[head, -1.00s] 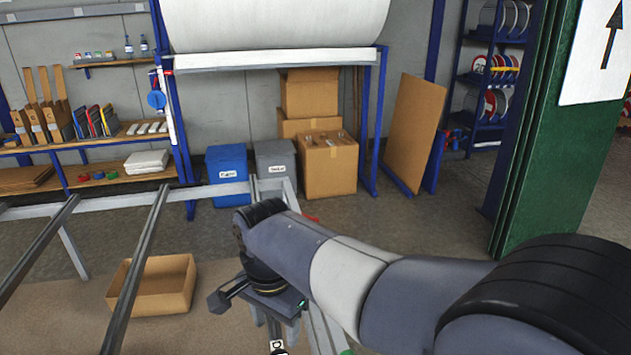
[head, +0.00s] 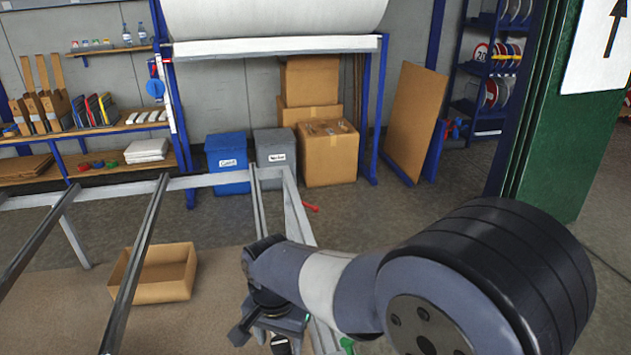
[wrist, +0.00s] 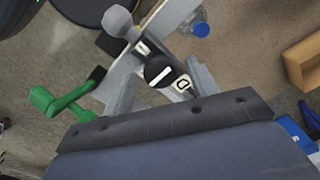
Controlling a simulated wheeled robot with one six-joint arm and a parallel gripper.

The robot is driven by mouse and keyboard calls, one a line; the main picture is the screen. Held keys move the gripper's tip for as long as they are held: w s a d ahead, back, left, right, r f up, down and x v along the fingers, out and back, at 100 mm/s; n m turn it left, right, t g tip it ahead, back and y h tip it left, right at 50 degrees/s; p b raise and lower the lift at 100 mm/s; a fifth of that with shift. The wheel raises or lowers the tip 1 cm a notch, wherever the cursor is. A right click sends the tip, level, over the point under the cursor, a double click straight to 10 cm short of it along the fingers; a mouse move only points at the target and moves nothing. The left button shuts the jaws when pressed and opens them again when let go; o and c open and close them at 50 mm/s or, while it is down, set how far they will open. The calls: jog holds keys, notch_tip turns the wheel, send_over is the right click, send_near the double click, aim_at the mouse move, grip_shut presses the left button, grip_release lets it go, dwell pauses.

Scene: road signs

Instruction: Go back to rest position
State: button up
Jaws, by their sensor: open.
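My gripper (head: 275,335) is low in the middle of the head view, beside the grey metal frame (head: 302,225), with its jaws pointing down. In the wrist view my gripper (wrist: 160,85) shows two grey fingers standing apart. A dark part with a white bar and a small white label shows between and beyond them. I cannot tell whether it touches the fingers. My arm bends from the lower right of the head view towards the gripper.
A green handled tool (wrist: 60,103) lies left of the fingers in the wrist view. An open cardboard box (head: 165,275) stands on the floor beyond the frame's rails. Blue (head: 228,160) and grey (head: 275,155) bins and stacked cartons (head: 328,152) stand behind. A green pillar (head: 560,140) rises at right.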

jog(key=n, duration=0.7)
jog(key=n+b, duration=0.1)
jog(key=n, duration=0.6)
jog(key=shift+r+n, duration=0.3)
jog(key=shift+r, duration=0.25)
